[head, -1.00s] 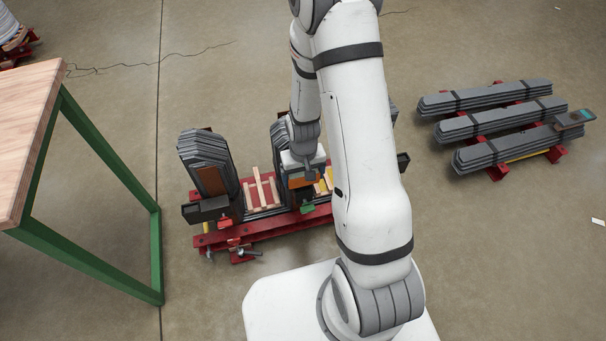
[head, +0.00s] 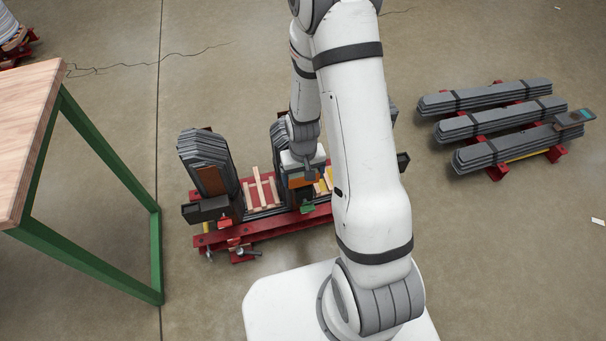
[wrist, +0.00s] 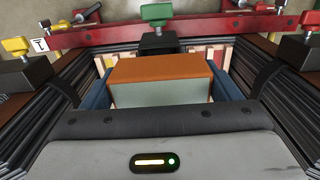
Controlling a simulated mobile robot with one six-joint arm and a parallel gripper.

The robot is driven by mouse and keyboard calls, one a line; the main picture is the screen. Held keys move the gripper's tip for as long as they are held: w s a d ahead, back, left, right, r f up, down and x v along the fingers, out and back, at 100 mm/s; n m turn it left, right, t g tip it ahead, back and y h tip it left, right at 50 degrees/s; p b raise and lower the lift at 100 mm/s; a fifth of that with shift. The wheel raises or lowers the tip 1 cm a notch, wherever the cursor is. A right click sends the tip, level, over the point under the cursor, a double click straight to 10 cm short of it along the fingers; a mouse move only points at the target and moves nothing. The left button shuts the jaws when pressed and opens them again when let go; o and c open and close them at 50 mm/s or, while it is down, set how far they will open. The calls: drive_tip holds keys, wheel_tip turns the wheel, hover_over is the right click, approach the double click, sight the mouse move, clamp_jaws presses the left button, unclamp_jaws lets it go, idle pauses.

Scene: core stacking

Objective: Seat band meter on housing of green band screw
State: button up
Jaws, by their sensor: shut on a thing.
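My gripper (wrist: 160,84) has blue fingers shut on a box with an orange top and a grey-green face, which I take to be the band meter (wrist: 158,69). In the head view, my gripper (head: 303,170) is over the middle of the red stacking stand, with my arm hiding part of it. The green band screw (wrist: 157,14) stands upright on its black housing (wrist: 157,42), just beyond the box in the wrist view. The green knob (head: 307,208) also shows in the head view. The box hides the housing's lower part; I cannot tell whether they touch.
The red stand (head: 222,240) holds a leaning grey core stack (head: 205,155) at left. A green-legged table (head: 100,150) stands left. Strapped grey stacks (head: 500,122) lie right, one with a handheld device (head: 574,118).

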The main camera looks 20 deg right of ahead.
drive_tip(key=shift+f+b, duration=0.9)
drive_tip(key=shift+f, duration=0.3)
drive_tip(key=o, duration=1.1)
drive_tip(key=shift+r, duration=0.1)
wheel_tip(320, 180, up, 8)
drive_tip(key=p, duration=0.3)
